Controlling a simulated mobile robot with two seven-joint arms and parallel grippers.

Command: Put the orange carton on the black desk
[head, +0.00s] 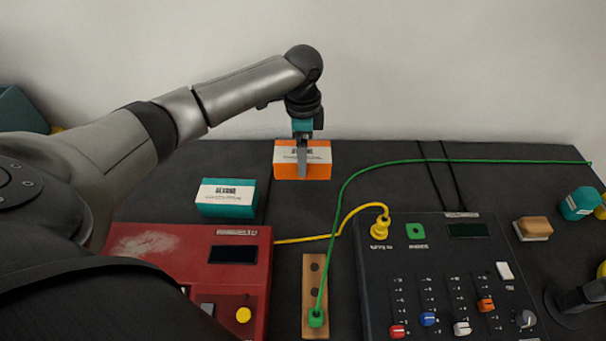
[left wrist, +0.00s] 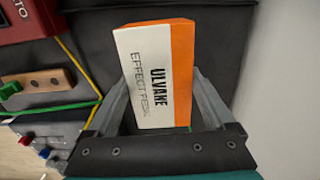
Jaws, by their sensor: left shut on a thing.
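The orange carton (head: 318,170), with a white label, is at the back of the black desk (head: 400,185), close to the wall. In the left wrist view the carton (left wrist: 183,70) stands between the two fingers of my left gripper (left wrist: 158,105). In the head view my left gripper (head: 302,160) reaches down from above and is shut on the carton. I cannot tell whether the carton's underside touches the desk. My right gripper is not in view.
A teal carton (head: 226,198) lies left of the orange one. A red device (head: 190,262), a wooden socket block (head: 315,270) and a black mixer (head: 440,270) fill the front. Green (head: 440,160) and yellow (head: 300,239) cables cross the desk. A wooden brush (head: 534,226) is at right.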

